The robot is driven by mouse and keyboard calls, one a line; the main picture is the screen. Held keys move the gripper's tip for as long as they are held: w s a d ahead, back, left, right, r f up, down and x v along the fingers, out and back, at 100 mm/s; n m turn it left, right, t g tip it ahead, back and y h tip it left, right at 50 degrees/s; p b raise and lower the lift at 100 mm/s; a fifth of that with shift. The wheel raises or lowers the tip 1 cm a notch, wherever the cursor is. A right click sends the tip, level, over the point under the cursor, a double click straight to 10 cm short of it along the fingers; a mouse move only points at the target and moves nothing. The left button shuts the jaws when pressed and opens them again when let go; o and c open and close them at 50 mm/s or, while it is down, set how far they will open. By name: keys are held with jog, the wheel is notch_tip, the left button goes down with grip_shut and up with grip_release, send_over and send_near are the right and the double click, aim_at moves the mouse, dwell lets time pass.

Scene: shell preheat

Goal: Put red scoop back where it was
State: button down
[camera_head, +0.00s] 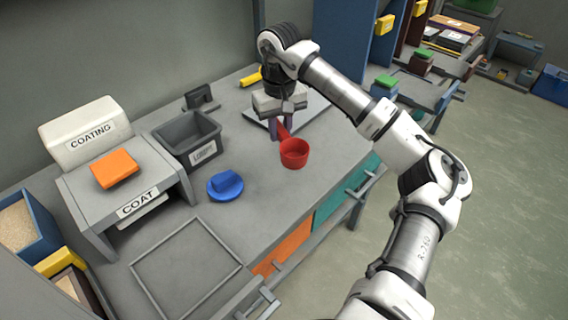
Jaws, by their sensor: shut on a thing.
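The red scoop (294,154) has a round cup and a short red handle that runs up and left from it. My gripper (279,131) points down over the bench and is shut on the scoop's handle. The cup hangs out toward the front of the bench. I cannot tell whether the scoop touches the bench top or is held just above it. A light grey plate (309,109) lies on the bench behind and beside my gripper, partly hidden by it.
A dark grey bin (186,143) stands left of the scoop, with a blue lid-like piece (226,187) in front. An orange block (114,168) lies on the COAT stand (75,188), beside the white COATING box (83,125). A square outline (187,268) at front is empty.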

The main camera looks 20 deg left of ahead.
aim_at(281, 172)
notch_tip(281, 172, down, 12)
jog(key=shift+r+p, duration=0.25)
jog(key=shift+p, duration=0.55)
jog(key=shift+f+b, duration=0.3)
jog(key=shift+b, duration=0.05)
jog(key=c, duration=1.3)
grip_release()
jog(key=shift+r, duration=0.1)
jog(key=shift+o, duration=0.2)
jog(key=shift+r, duration=0.15)
notch_tip(281, 172, up, 12)
jog(key=shift+r+b, duration=0.1)
jog(key=shift+b, duration=0.8)
